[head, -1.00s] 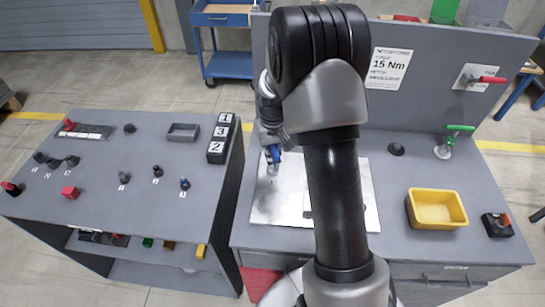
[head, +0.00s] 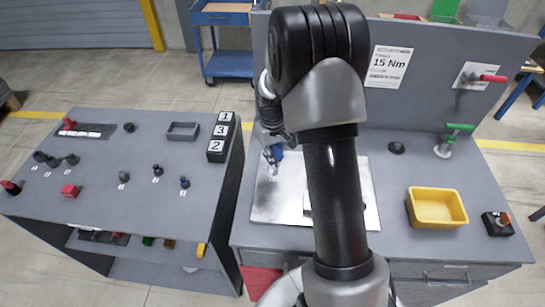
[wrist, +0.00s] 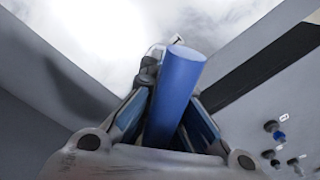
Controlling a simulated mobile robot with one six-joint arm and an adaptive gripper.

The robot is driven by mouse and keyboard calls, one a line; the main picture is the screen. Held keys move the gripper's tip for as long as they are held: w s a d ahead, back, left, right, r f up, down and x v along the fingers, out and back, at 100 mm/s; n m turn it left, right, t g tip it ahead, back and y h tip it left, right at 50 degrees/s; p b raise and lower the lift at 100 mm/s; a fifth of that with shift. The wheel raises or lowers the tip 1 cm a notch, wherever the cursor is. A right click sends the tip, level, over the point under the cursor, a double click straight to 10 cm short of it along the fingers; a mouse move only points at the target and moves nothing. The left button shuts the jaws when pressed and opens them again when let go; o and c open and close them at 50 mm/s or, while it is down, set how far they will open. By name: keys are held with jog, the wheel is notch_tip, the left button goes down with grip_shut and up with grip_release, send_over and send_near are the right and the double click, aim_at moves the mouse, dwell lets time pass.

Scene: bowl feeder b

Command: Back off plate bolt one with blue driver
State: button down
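My gripper (head: 272,157) is over the left back part of the bright metal plate (head: 262,205) on the right-hand bench. In the wrist view my gripper (wrist: 168,125) has its two fingers closed around the blue driver (wrist: 178,85), a plain blue cylinder. The blue driver (head: 277,152) shows in the head view only as a small blue patch between the fingers. Its lower end points down toward the plate; I cannot tell whether it touches. Plate bolt one cannot be made out; the plate is bright and my arm covers part of it.
A yellow bin (head: 437,222) and a small box with a red button (head: 497,224) stand to the right. A green-handled clamp (head: 455,138) stands behind. An upright panel (head: 430,75) closes the back. The left bench (head: 110,215) holds several knobs and numbered blocks (head: 220,137).

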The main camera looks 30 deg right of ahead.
jog(key=shift+n, duration=1.2)
jog(key=shift+n, duration=1.2)
jog(key=shift+n+p, duration=0.3)
jog(key=shift+n, duration=0.9)
